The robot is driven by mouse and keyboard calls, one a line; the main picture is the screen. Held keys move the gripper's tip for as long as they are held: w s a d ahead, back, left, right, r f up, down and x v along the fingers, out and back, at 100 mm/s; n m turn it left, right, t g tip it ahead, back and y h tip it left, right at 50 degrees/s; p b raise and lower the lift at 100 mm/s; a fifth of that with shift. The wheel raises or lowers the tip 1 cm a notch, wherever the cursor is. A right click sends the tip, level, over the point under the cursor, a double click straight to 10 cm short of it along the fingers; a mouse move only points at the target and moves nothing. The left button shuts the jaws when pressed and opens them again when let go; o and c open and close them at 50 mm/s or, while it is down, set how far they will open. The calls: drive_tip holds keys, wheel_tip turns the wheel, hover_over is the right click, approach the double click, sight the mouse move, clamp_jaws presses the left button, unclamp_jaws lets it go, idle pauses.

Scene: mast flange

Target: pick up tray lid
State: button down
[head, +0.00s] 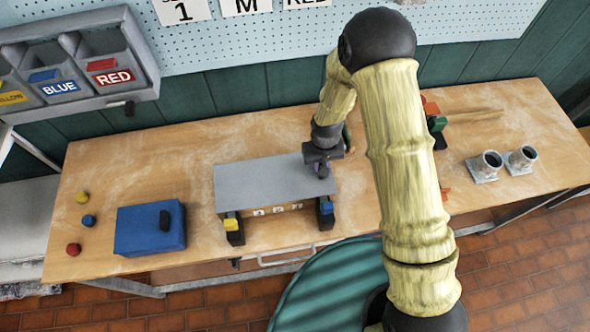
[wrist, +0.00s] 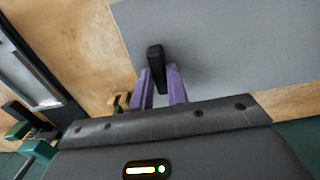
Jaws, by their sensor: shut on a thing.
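The tray lid (head: 270,183) is a flat grey panel over a wooden tray (head: 278,210) with small marked labels on its front. The grey panel also fills much of the wrist view (wrist: 230,45). My gripper (head: 322,168) is at the panel's right end. In the wrist view my gripper (wrist: 160,78) has its purple fingers closed on either side of a black handle (wrist: 155,58) on the panel. I cannot tell whether the panel rests on the tray or is slightly raised.
A yellow clamp (head: 231,223) and a blue clamp (head: 326,208) stand at the tray's front corners. A blue box (head: 148,230) and three small balls lie to the left. Two metal cups (head: 488,165) stand at the right. Labelled bins (head: 108,75) hang at the back left.

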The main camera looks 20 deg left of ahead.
drive_tip(key=shift+r, duration=0.15)
wheel_tip(320, 180, up, 10)
drive_tip(key=b, duration=0.3)
drive_tip(key=shift+f, duration=0.2)
idle(0.6)
